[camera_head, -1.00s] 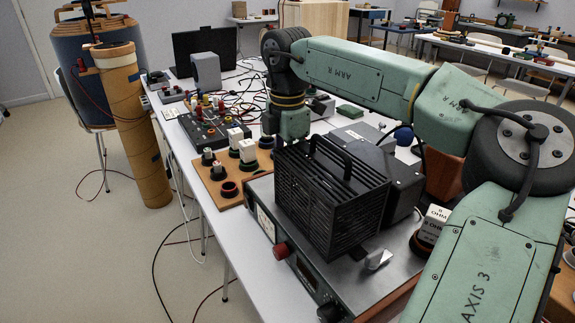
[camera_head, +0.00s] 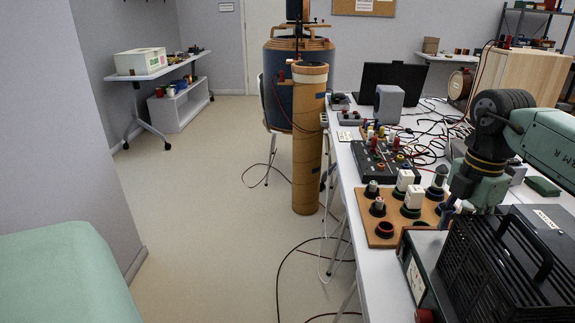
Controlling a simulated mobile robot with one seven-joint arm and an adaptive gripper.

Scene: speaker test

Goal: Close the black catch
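I cannot pick out the black catch in this view. A black slatted box (camera_head: 482,272) with a carrying handle (camera_head: 528,243) stands at the lower right, cut off by the picture edge. It rests on a grey instrument case (camera_head: 414,262) on the bench. My pale green arm comes in from the right and bends down behind the box. My gripper (camera_head: 452,208) is at the arm's lower end, behind and left of the box, near the wooden socket board. Its fingers are small and partly hidden, so their opening does not show. I see nothing held.
A wooden board (camera_head: 373,238) with white plugs and dark sockets lies beside the case. A black terminal panel (camera_head: 372,165), loose wires and a grey speaker-like box (camera_head: 389,104) are farther back. A tall brown cylinder (camera_head: 307,150) stands left of the bench.

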